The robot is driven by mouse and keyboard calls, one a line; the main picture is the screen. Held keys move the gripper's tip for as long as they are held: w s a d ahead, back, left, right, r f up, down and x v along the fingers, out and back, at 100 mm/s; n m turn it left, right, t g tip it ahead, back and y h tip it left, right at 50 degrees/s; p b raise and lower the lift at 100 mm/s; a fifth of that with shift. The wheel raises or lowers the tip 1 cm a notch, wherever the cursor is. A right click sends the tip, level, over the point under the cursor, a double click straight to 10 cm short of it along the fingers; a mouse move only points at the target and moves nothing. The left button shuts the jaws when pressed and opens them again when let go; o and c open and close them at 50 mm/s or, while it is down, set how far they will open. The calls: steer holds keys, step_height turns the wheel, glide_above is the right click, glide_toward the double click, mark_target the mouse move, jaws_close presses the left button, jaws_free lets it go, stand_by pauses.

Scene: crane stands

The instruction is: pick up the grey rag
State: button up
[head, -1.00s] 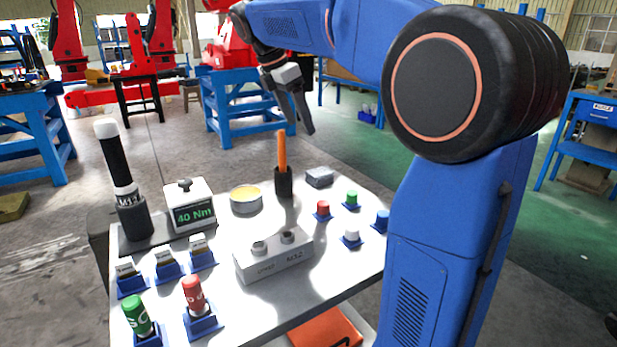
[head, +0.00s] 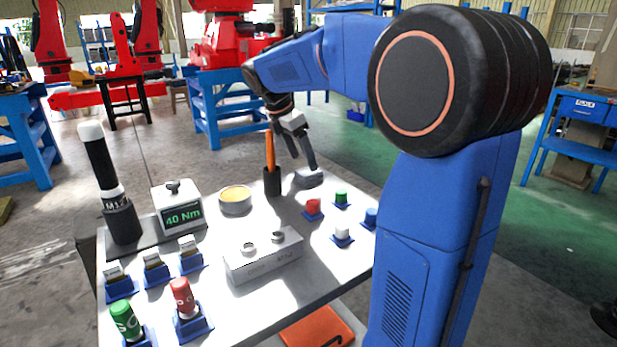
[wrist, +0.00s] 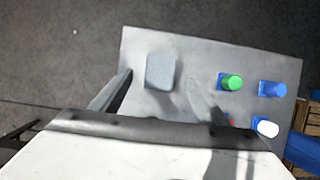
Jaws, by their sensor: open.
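The grey rag (head: 309,178) is a small folded grey block at the far edge of the white tabletop, right of the black holder with the orange handle. In the wrist view the rag (wrist: 161,72) lies flat near the table's far edge, between the lines of the two fingers. My gripper (head: 303,162) is open and empty, pointing down at the rag from just above it. In the head view its fingertips overlap the rag's near edge; I cannot tell whether they touch it.
An orange-handled tool (head: 270,150) stands upright in a black holder (head: 272,182) close left of my gripper. A round yellow-topped tin (head: 235,201) is further left. Red (head: 313,207), green (head: 341,197), white (head: 342,232) and blue (head: 371,216) capped pieces stand in front and right.

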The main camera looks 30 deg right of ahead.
mark_target(308, 171)
steer(key=shift+x, duration=2.35)
steer(key=shift+c, duration=0.4)
steer(key=c, duration=1.2)
steer(key=shift+o, duration=0.2)
steer(key=shift+r, duration=0.1)
step_height(308, 171, up, 10)
